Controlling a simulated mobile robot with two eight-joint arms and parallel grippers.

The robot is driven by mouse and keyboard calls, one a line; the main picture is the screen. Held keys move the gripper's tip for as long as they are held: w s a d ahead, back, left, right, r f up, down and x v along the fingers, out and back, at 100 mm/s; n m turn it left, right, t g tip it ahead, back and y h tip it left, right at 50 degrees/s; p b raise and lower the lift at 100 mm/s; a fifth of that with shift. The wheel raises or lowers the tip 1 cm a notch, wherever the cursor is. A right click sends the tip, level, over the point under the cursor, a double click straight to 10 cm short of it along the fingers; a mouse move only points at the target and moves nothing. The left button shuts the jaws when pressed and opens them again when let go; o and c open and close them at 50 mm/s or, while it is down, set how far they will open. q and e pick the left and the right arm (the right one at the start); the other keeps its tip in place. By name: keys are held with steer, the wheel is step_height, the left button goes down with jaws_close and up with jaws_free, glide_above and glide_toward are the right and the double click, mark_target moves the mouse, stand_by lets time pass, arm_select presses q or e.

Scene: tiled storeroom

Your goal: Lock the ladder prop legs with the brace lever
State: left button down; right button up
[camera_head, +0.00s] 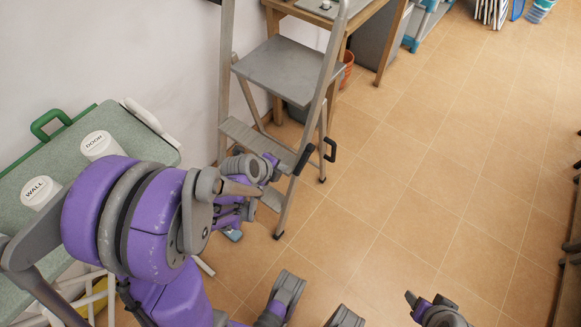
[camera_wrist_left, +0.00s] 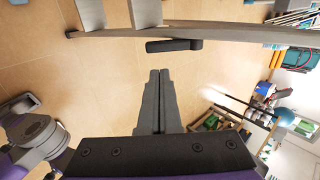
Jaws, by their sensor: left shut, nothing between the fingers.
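The grey step ladder (camera_head: 285,70) stands upright against the wall in the head view, its legs spread on the tiles. A black lever handle (camera_head: 331,148) sticks out from its near side rail. The same handle shows in the left wrist view (camera_wrist_left: 174,45), just beyond my fingertips. My left gripper (camera_head: 305,160) is shut and empty, close beside the rail and apart from the handle. Its closed fingers show in the left wrist view (camera_wrist_left: 159,75). Part of my right arm's end (camera_head: 438,312) shows at the bottom edge; its finger state is unclear.
A wooden table (camera_head: 380,40) stands behind the ladder. The tiled floor to the right is mostly clear.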

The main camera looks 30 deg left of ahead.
mark_target(298, 170)
arm_select(q)
steer(key=b+x, duration=0.4)
steer(key=x, duration=0.8)
steer(key=shift+f, duration=0.1)
steer(key=shift+f, duration=0.2)
steer(key=shift+w+f+b, duration=0.2)
steer(key=shift+f+b, duration=0.1)
steer(key=shift+f, duration=0.2)
steer(key=shift+w+f+b, duration=0.2)
steer(key=shift+f+b, duration=0.05)
steer(key=shift+f, duration=0.3)
steer(key=shift+b+x, duration=0.4)
steer(key=shift+x, duration=0.8)
steer(key=shift+s+d, duration=0.15)
